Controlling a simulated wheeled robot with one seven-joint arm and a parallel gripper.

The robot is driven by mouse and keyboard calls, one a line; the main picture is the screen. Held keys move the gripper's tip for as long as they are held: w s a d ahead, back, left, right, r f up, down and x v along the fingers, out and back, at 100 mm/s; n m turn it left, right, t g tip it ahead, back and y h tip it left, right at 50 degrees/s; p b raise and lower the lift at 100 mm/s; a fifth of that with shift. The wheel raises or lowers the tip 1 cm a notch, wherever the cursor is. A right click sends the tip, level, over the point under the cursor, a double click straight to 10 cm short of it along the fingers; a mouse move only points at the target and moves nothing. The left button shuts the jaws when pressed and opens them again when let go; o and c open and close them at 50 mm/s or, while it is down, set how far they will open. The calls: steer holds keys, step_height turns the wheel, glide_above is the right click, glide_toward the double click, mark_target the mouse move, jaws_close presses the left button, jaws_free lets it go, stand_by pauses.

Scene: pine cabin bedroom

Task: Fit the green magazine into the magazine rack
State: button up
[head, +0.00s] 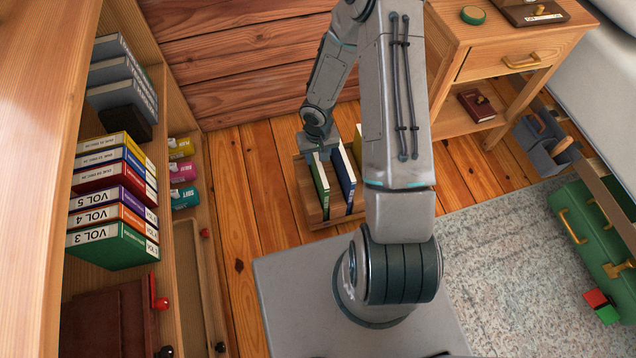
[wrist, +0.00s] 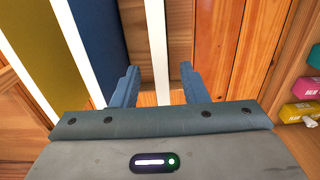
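The green magazine (head: 321,188) stands on edge in the left part of the wooden magazine rack (head: 308,219) in the head view. A blue magazine (head: 345,180) stands to its right, and a yellow one (head: 358,143) is partly hidden by my arm. My gripper (head: 320,153) is at the top of the green magazine. In the wrist view my gripper (wrist: 158,88) has its fingers apart, with a narrow white page edge (wrist: 154,45) between them and a gap on each side. The green cover does not show there.
A bookcase (head: 178,95) with several books and small coloured boxes stands on the left. A bedside table (head: 505,58) stands at the back right. A green case (head: 590,240) lies at right. Bare floor (head: 260,185) lies left of the rack.

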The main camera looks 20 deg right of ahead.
mark_target(318, 181)
steer(key=shift+s+a+f+b, duration=0.15)
steer(key=shift+f+b, duration=0.65)
steer(key=shift+f, duration=0.55)
steer(key=shift+s+d+f+b, duration=0.1)
steer(key=shift+f+b, duration=0.7)
steer(key=shift+f, duration=0.5)
steer(key=shift+r, duration=0.1)
jaws_close()
